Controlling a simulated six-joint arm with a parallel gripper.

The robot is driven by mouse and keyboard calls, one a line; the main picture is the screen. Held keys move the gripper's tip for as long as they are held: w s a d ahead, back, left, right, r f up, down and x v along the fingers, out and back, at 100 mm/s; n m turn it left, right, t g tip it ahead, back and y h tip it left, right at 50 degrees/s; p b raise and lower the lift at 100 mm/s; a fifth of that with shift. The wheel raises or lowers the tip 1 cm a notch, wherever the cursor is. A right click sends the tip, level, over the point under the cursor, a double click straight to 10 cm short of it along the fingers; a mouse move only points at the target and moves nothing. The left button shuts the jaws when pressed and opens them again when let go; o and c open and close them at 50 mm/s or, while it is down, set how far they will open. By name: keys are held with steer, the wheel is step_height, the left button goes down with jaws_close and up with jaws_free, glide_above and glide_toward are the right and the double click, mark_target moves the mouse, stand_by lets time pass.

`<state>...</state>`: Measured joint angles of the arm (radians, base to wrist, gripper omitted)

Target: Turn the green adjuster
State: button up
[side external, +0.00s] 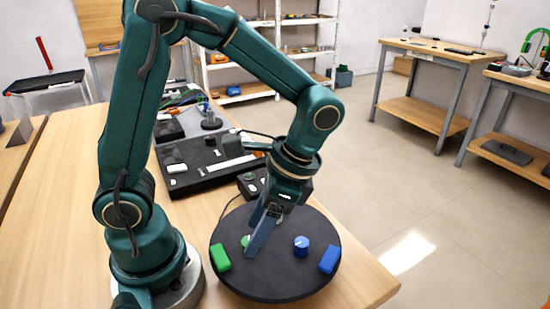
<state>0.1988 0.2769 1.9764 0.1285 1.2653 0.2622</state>
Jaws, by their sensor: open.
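A round black board (275,283) lies on the wooden table and carries green and blue parts. The green adjuster looks to be the small round green knob (245,240), left of the board's middle and partly hidden by my gripper. My gripper (254,243) points down over the board and is open, its fingers right at the green knob. I cannot tell whether they touch it or straddle it. A green block (220,258) sits at the board's left edge. A blue knob (301,246) with a pale mark and a blue block (329,260) sit on the right.
A small black box (250,185) stands just behind the board, and a black tray with parts (205,170) lies farther back. The table (365,285) is clear at the front right. Shelves (265,55) and workbenches (440,55) stand away in the background.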

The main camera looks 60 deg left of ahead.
steer(key=shift+v, duration=1.6)
steer(key=shift+w+a+r+t, duration=0.1)
steer(key=shift+a+r+t, duration=0.05)
steer(key=shift+r+t, duration=0.2)
steer(key=r+n+t, duration=0.1)
steer(key=n+t, duration=0.1)
steer(key=t, duration=0.1)
steer(key=s+r+n+t+h, duration=0.1)
steer(key=n+t, duration=0.1)
steer(key=t, duration=0.1)
steer(key=a+r+n+t+h, duration=0.1)
steer(key=r+n+t, duration=0.1)
steer(key=t, duration=0.1)
steer(key=shift+s, duration=0.35)
jaws_close()
